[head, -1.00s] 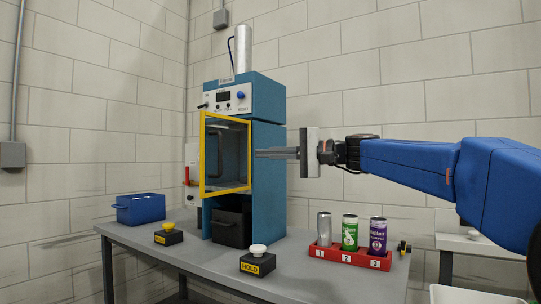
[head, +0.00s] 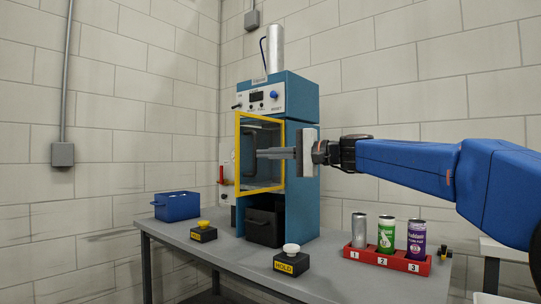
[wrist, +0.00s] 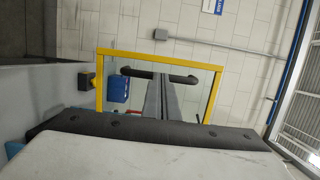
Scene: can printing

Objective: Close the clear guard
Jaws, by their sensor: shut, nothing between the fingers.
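The clear guard, a see-through panel in a yellow frame (head: 238,165), is at the front of the teal press (head: 305,205) in the head view. A black bar handle (wrist: 187,78) shows inside the frame. My gripper (head: 259,153) is shut and empty. Its fingertips overlap the guard's area in the head view, and the fingers (wrist: 160,78) point at the handle in the wrist view. I cannot tell whether they touch.
A black bin (head: 265,226) sits in the press's base. A HOLD button (head: 291,258), a yellow-topped button (head: 204,232) and a blue bin (head: 177,206) stand on the grey table. A red rack (head: 360,258) with three cans stands at right.

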